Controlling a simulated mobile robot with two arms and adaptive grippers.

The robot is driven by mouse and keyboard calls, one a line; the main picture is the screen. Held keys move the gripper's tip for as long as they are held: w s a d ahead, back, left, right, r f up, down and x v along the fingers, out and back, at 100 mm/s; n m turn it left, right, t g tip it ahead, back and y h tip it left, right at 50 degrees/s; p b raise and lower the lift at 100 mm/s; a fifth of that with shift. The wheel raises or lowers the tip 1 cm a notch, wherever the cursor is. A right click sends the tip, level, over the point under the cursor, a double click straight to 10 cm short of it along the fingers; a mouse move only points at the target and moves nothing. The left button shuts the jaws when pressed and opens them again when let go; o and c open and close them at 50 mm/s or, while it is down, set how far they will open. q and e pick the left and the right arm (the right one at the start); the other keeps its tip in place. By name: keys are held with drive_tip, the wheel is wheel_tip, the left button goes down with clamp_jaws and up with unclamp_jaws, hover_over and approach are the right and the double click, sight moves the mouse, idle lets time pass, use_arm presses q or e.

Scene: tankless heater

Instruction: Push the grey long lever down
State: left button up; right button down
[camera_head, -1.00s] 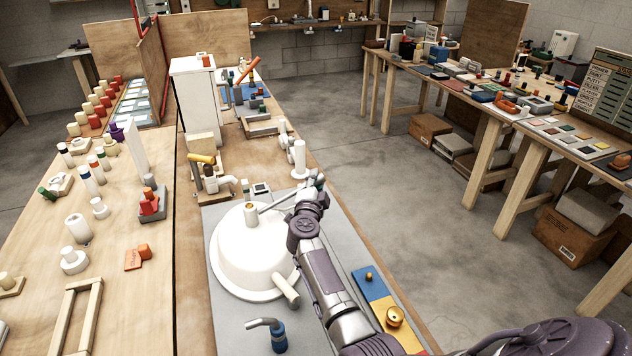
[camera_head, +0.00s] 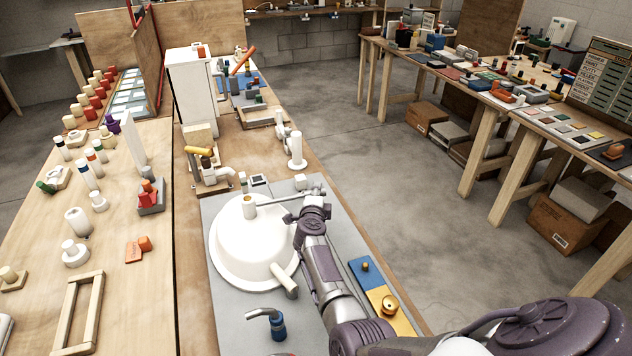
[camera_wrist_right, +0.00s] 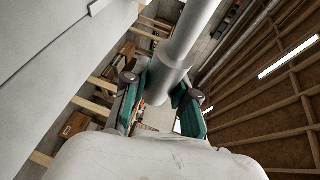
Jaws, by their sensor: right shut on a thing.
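A white dome-shaped body (camera_head: 248,255) stands on a grey board, with a brass-coloured fitting (camera_head: 249,208) on its top. The grey long lever (camera_head: 280,198) runs from this fitting to the right and passes beyond the dome's edge. My right gripper (camera_head: 318,194) is at the lever's outer end and shut on it. In the right wrist view the grey lever (camera_wrist_right: 187,45) comes down between the two teal-sided fingers of the gripper (camera_wrist_right: 158,105). The gripper's fingertips are small and partly hidden in the head view. My left gripper is not in view.
A blue bent-spout piece (camera_head: 278,326) stands in front of the dome. A blue and yellow plate (camera_head: 375,285) lies right of my right forearm. A white upright pipe (camera_head: 297,148) stands behind the gripper. Open floor lies to the right.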

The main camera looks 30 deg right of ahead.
drive_tip(key=shift+a+f+m+y, duration=0.15)
drive_tip(key=shift+f+m+y, duration=0.25)
drive_tip(key=shift+f, duration=0.5)
drive_tip(key=shift+a+f+m+y, duration=0.2)
drive_tip(key=shift+f+m, duration=0.3)
drive_tip(key=shift+f, duration=0.5)
drive_tip(key=c, duration=0.9)
unclamp_jaws()
drive_tip(key=shift+w, duration=0.1)
drive_tip(key=shift+r, duration=0.9)
wheel_tip(320, 180, up, 8)
drive_tip(key=shift+r, duration=0.2)
